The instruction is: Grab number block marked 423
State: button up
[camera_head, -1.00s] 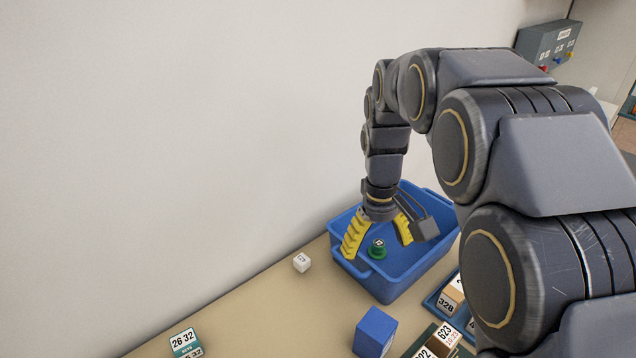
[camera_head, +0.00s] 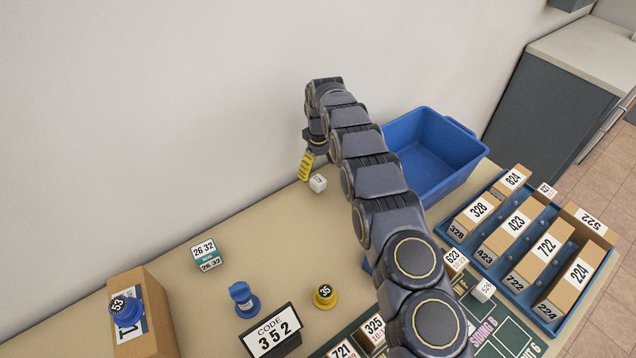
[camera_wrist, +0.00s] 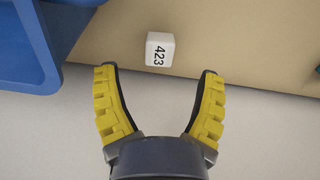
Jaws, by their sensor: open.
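A small white number block (camera_wrist: 160,49) marked 423 lies on the tan table in the wrist view, just beyond my fingertips and about midway between them. The same white block (camera_head: 318,183) shows in the head view near the wall, beside my yellow finger. My gripper (camera_wrist: 159,70) is open and empty, with its two yellow fingers spread wide. In the head view one yellow finger (camera_head: 306,166) shows and the other is hidden behind my arm. A larger tan box (camera_head: 516,225) marked 423 sits in the blue rack on the right.
A blue bin (camera_head: 440,150) stands right of my arm; its edge is close at the left of the wrist view. The blue rack (camera_head: 548,322) holds several numbered boxes. The wall is close behind the block.

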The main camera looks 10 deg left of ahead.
aim_at(318, 179)
notch_tip(318, 179, down, 7)
jog(key=shift+w+f, duration=0.1)
jog(key=shift+f, duration=0.05)
jog(key=c, duration=1.1)
